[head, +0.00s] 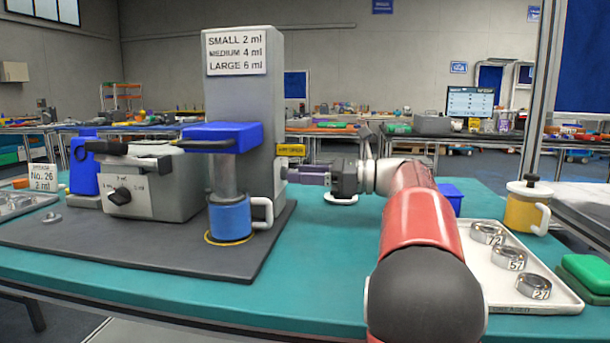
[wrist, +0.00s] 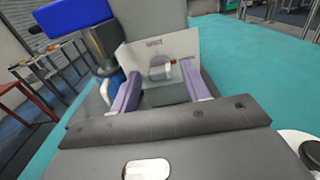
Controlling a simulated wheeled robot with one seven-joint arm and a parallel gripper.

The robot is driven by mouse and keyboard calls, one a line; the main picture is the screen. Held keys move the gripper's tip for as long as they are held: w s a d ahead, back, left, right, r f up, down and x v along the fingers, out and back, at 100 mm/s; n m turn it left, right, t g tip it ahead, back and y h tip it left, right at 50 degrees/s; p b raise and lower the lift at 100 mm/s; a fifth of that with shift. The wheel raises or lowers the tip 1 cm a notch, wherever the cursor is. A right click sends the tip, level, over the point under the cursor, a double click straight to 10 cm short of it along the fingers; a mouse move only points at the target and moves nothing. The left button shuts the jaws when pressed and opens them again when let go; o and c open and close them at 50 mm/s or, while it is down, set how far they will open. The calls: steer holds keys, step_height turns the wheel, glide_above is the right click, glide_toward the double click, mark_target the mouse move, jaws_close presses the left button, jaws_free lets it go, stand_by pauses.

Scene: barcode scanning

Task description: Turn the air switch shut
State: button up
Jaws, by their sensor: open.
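The air switch (wrist: 160,71) is a grey lever or knob with a small red mark at its right, on a pale plate (wrist: 186,46) on the side of the grey column (head: 243,110). My gripper (wrist: 159,72) is open, its two purple fingers on either side of the switch. In the wrist view a gap shows between each finger and the switch; I cannot tell if either touches. In the head view my gripper (head: 290,174) reaches the column's right side, below a yellow label (head: 290,150), and the switch is not clearly seen there.
A white tray of numbered rings (head: 545,280), a yellow mug (head: 523,212) and a green block (head: 588,272) stand at the right.

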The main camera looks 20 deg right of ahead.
steer(key=c, duration=1)
steer(key=shift+n, duration=0.4)
steer(key=n, duration=0.8)
steer(key=shift+f, duration=0.15)
steer(key=n+b, duration=0.2)
steer(key=n, duration=0.3)
steer(key=shift+n+b, duration=1.2)
steer(key=shift+n, duration=0.8)
